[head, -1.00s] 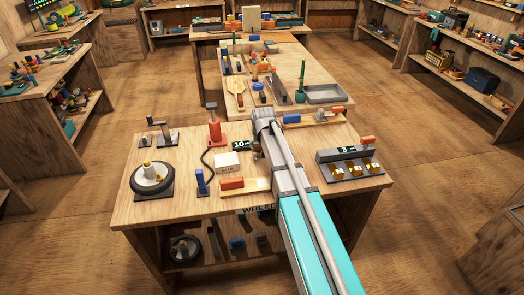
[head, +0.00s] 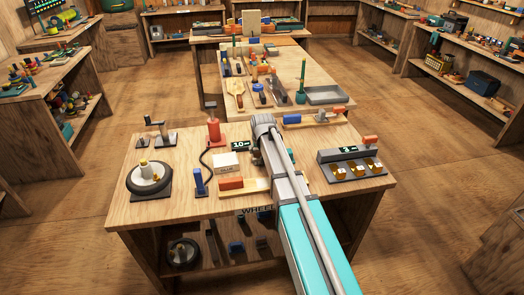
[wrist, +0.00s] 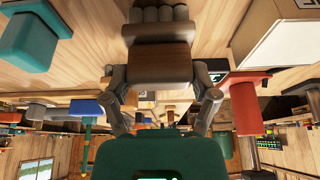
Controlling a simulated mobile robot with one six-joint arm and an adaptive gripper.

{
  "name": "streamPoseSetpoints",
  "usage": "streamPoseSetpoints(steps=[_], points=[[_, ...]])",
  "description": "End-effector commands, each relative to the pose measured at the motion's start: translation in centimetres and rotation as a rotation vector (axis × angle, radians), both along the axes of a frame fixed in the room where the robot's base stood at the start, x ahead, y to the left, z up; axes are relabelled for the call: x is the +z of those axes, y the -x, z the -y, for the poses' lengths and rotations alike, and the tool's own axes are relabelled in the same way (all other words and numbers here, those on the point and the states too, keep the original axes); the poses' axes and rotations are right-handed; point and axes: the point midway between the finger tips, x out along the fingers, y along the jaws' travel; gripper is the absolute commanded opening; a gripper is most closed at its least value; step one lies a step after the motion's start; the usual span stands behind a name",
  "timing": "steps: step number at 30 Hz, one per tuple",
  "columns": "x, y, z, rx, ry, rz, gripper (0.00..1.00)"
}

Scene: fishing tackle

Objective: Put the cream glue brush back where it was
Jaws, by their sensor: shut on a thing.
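In the wrist view my gripper (wrist: 162,90) has its two grey fingers around a brown block-like piece (wrist: 160,62). I cannot make out an empty holder for the brush.
On the near bench, a wheel on a stand (head: 149,176) is at left. A red pump-like thing (head: 214,131), a white box (head: 226,163) and a red-and-tan block (head: 231,183) stand left of my arm. A grey rack (head: 346,155) stands right. Another table (head: 318,78) is behind.

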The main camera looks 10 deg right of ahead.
Motion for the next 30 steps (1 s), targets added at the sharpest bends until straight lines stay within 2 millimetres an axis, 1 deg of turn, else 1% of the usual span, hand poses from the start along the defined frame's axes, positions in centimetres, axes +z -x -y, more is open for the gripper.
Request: streamPoseSetpoints(steps=[5,6,8,9,10,23,30], points=[[-0.37,0.00,0.00,0.000,0.000,0.000,0.38],[-0.38,0.00,0.00,0.000,0.000,0.000,0.78],[-0.28,0.00,0.00,0.000,0.000,0.000,0.89],[-0.28,0.00,0.01,0.000,0.000,0.000,0.97],[-0.28,0.00,0.01,0.000,0.000,0.000,1.00],[-0.24,0.00,0.03,0.000,0.000,0.000,1.00],[0.43,0.14,0.04,0.000,0.000,0.000,1.00]])
